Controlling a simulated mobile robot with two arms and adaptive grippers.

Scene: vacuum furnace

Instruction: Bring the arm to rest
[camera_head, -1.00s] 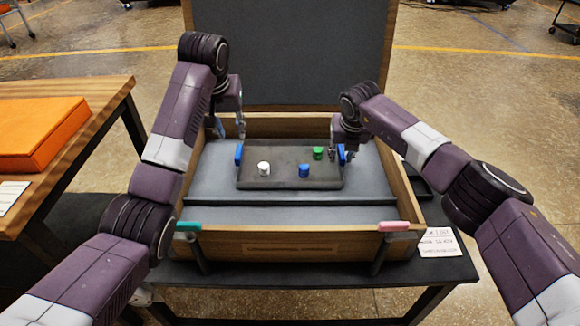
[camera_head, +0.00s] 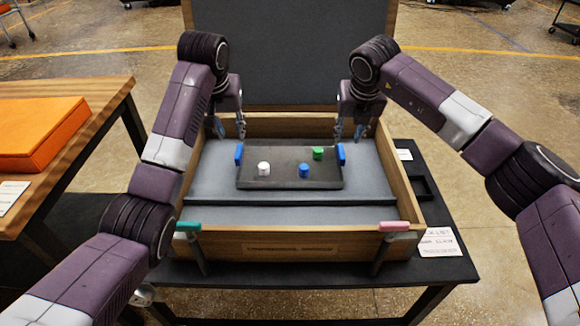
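My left gripper (camera_head: 230,129) hangs over the back left of the wooden box, above and behind the blue left handle of the tray. Its fingers are apart and hold nothing. My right gripper (camera_head: 348,132) hangs above the blue right handle, with its fingers apart and empty. The dark tray (camera_head: 280,180) lies flat inside the box, clear of both grippers. It has blue handles at its left (camera_head: 239,154) and right (camera_head: 341,154) ends. On it stand a white cylinder (camera_head: 264,169), a blue cylinder (camera_head: 304,170) and a green cylinder (camera_head: 318,153).
The wooden box (camera_head: 300,242) has an upright dark lid (camera_head: 290,50) behind, and teal (camera_head: 188,226) and pink (camera_head: 394,226) handles in front. An orange case (camera_head: 35,132) lies on the left table. A small black tray (camera_head: 420,184) and a paper note (camera_head: 438,242) lie at right.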

